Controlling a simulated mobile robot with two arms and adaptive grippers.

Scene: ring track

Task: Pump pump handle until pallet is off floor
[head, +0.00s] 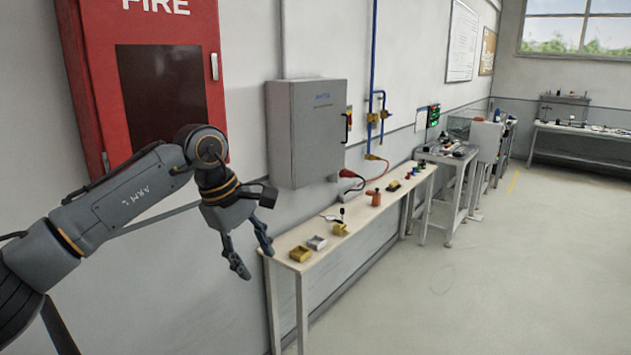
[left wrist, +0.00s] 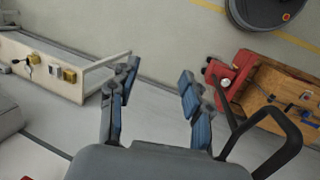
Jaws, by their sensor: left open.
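My left gripper (head: 255,260) hangs open and empty in the head view, in front of the wall and near the close end of the bench. Its two blue-padded fingers also show spread apart in the left wrist view (left wrist: 158,72). In the left wrist view a red pallet truck (left wrist: 230,72) is at the right, beyond the fingers and apart from them. A black looped handle (left wrist: 285,152) rises from it toward the camera, right of the gripper. A wooden pallet (left wrist: 266,78) lies behind the red body. Whether it touches the floor cannot be told. My right gripper is not in view.
A narrow bench (head: 317,238) with small parts runs along the wall. A red fire cabinet (head: 88,95) and a grey electrical box (head: 308,130) hang above. A machine stand (head: 450,185) and a far table (head: 580,130) stand further back. The floor (head: 490,270) at right is clear.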

